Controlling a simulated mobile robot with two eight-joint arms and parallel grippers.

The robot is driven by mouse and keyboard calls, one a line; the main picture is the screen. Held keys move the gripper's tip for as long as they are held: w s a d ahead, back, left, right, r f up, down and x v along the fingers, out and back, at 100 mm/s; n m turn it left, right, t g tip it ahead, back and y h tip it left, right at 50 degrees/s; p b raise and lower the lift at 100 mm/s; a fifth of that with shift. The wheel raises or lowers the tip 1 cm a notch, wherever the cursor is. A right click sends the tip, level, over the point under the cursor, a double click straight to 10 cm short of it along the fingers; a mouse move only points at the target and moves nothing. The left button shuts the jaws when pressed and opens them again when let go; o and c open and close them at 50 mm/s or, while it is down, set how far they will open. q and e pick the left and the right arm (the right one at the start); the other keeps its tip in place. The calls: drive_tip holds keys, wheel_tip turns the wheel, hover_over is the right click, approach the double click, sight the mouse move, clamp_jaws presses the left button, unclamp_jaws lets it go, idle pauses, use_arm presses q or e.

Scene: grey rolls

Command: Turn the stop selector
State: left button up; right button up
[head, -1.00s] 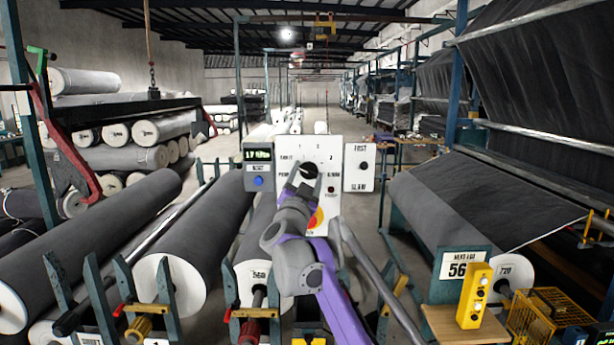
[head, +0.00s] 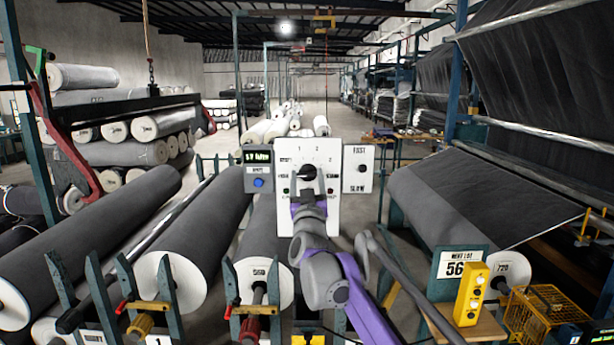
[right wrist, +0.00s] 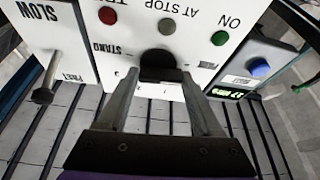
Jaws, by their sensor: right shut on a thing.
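The stop selector is a black knob (head: 307,172) in the middle of a white upright panel (head: 328,155) with numbers and labels around it. My right gripper (head: 307,187) comes up from below in the head view and is shut on the knob. In the right wrist view, its two grey fingers (right wrist: 160,78) reach to either side of the black knob (right wrist: 160,65), and the panel lettering appears upside down. The fingers and wrist hide the lower part of the panel in the head view. My left gripper is not in view.
A grey box with a green display and blue button (head: 258,182) adjoins the panel on the left. A FAST/SLOW plate (head: 358,169) adjoins it on the right. Large grey rolls (head: 178,255) lie left and below. A yellow control box (head: 471,294) stands at lower right.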

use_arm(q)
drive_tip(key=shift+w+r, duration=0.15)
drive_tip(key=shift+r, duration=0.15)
use_arm(e)
drive_tip(key=shift+n+y, duration=0.6)
drive_tip(key=shift+n, duration=0.1)
drive_tip(key=o, duration=1.3)
drive_tip(key=shift+w, duration=0.1)
drive_tip(key=shift+o, duration=0.2)
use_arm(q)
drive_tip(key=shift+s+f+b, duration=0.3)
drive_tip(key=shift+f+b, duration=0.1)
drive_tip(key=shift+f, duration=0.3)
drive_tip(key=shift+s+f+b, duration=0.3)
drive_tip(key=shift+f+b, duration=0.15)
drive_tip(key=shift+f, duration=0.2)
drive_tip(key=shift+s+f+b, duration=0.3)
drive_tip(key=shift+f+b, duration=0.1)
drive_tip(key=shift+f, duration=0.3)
use_arm(e)
drive_tip(key=a+v, duration=0.1)
drive_tip(key=v, duration=1)
drive_tip(key=shift+d, duration=0.45)
